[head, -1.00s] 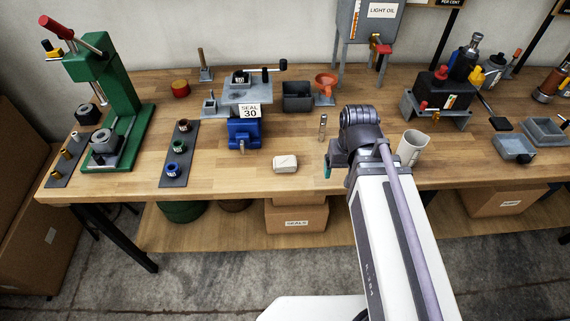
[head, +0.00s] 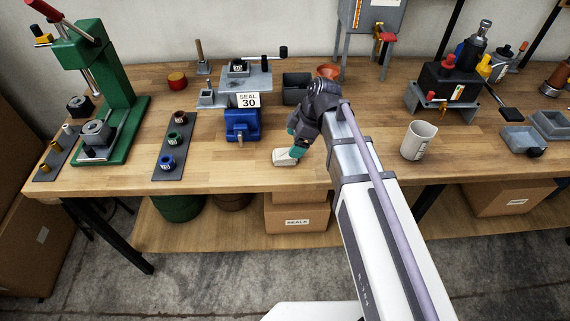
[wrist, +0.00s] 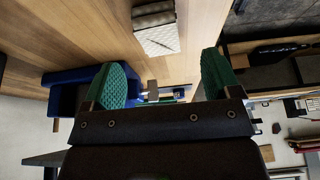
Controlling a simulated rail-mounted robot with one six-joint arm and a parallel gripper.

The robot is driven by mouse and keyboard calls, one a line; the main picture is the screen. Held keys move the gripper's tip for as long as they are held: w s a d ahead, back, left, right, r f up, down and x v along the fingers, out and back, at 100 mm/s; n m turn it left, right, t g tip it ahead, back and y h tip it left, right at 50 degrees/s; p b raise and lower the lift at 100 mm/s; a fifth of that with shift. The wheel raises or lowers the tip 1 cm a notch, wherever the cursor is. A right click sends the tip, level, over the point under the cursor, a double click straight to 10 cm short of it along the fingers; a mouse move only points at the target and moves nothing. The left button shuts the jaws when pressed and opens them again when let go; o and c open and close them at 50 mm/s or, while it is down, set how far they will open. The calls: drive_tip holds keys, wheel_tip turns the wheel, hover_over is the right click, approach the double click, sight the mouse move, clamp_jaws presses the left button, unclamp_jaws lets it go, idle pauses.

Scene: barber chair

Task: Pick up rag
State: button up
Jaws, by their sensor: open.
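The rag (head: 286,157) is a small folded off-white cloth lying near the front edge of the wooden workbench. In the wrist view the rag (wrist: 158,34) shows a pale quilted face and darker folds, at the top of the picture, beyond and between the fingertips. My gripper (head: 296,138) is just above and slightly right of the rag in the head view, partly hidden by my own wrist. In the wrist view my gripper (wrist: 166,62) has its two green-padded fingers spread apart, with nothing between them.
The blue vise base (head: 241,125) with its "SEAL 30" sign (head: 249,100) stands left of and behind the rag. A dark strip with several rings (head: 170,145) lies farther left. A white mug (head: 418,141) stands to the right.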

sight(285, 156)
drive_tip(key=shift+a+f, duration=0.1)
drive_tip(key=shift+f, duration=0.2)
drive_tip(key=b+x, duration=0.4)
drive_tip(key=x, duration=0.1)
drive_tip(key=shift+w+f+b, duration=0.1)
drive_tip(key=shift+b, duration=0.2)
drive_tip(key=shift+f, duration=0.1)
drive_tip(key=shift+r, duration=0.25)
drive_tip(key=c, duration=1.1)
